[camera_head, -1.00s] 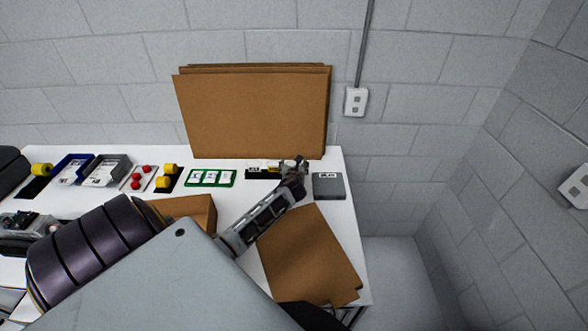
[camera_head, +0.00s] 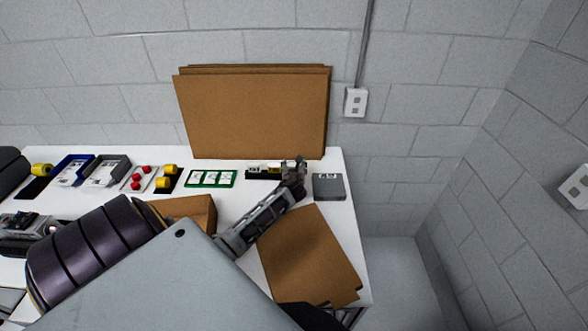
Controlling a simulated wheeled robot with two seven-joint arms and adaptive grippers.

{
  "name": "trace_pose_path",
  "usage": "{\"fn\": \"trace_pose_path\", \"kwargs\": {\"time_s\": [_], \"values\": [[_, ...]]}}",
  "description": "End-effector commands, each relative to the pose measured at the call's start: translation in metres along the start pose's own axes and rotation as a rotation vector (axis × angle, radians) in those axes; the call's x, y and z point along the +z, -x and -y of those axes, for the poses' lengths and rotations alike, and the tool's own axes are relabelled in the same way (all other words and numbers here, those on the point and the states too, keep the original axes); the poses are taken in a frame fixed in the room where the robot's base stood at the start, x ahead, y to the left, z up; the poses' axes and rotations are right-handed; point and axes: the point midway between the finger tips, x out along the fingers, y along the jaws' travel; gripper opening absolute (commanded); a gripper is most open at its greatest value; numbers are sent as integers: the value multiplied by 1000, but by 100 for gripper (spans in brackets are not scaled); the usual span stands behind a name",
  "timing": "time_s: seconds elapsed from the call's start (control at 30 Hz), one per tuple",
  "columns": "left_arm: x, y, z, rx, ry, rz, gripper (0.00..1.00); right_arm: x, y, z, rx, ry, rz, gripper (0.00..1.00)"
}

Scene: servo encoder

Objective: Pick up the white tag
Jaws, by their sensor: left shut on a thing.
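My left gripper (camera_head: 294,167) reaches across the white table to its back edge, at the right end of a low black holder. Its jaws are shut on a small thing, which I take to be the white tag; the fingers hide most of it. The black holder (camera_head: 250,176) carries small white and yellow pieces just left of the fingers.
A green-framed tray (camera_head: 234,181) with white cards lies left of the holder. A grey box (camera_head: 328,187) stands close to the right. Brown boards (camera_head: 250,112) lean on the wall behind. Brown sheets (camera_head: 310,255) cover the table's front right.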

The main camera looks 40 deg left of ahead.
Motion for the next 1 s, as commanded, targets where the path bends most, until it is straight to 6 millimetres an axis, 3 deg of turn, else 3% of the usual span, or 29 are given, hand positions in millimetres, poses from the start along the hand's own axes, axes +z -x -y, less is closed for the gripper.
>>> {"fn": "trace_pose_path", "kwargs": {"time_s": [0.37, 0.8, 1.0], "values": [[15, 5, 0, 0, 1, 3, 50, 0, -2, 0, 0, 0, 0, 87], [72, 29, 0, -1, 0, 4, 50, 0, -5, 3, -3, -1, -1, 87], [89, 36, 0, 0, -1, 2, 50, 0, -6, 5, -5, -2, -1, 87]]}}
